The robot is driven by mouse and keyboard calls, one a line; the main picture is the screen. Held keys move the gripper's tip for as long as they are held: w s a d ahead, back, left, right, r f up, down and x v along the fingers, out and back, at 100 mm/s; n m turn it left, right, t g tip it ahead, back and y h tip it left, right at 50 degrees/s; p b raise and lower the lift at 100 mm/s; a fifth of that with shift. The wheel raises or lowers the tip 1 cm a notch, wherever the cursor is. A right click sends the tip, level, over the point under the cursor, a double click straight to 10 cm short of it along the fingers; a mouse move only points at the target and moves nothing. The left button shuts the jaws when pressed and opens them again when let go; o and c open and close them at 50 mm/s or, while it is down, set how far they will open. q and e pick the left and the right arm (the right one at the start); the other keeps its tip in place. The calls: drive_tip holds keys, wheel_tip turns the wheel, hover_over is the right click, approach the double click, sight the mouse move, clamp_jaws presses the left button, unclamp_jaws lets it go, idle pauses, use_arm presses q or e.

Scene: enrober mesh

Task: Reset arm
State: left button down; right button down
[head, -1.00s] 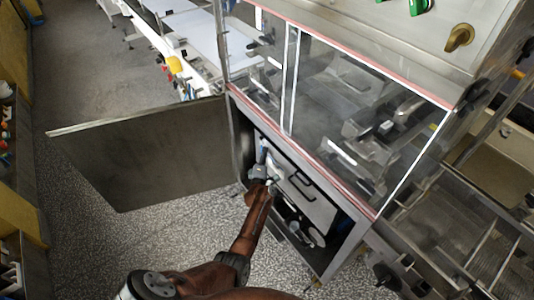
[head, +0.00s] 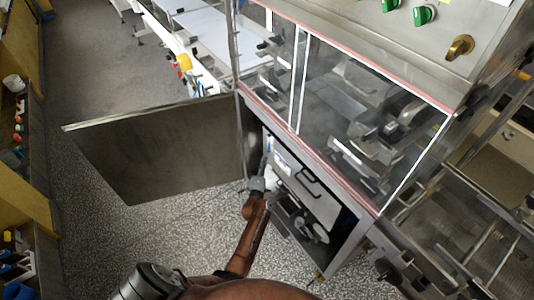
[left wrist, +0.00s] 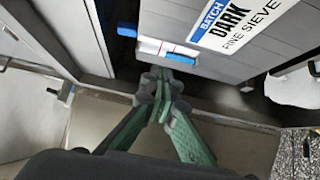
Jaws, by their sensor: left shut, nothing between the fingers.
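My left gripper (head: 262,172) is at the opening of the lower cabinet of the machine in the head view. In the left wrist view its green-sided fingers (left wrist: 168,96) meet at the tips, shut and empty. Just beyond the tips is a white block with a blue strip (left wrist: 168,50) on a grey panel. I cannot tell whether the tips touch it. A label (left wrist: 240,22) reading "BATCH DARK FINE SIEVE" is on the same panel. My right gripper is not in view.
The cabinet door (head: 160,150) stands wide open to the left. Inside the cabinet are a pale panel with a dark handle (head: 310,182) and a round white part (head: 320,232). A clear guard (head: 370,115) covers the machine above. Speckled floor (head: 195,225) is free in front.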

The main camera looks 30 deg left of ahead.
use_arm(q)
drive_tip(key=shift+a+v, duration=0.1)
drive_tip(key=shift+v, duration=0.9)
drive_tip(key=shift+a+v, duration=0.15)
drive_tip(key=shift+v, duration=0.9)
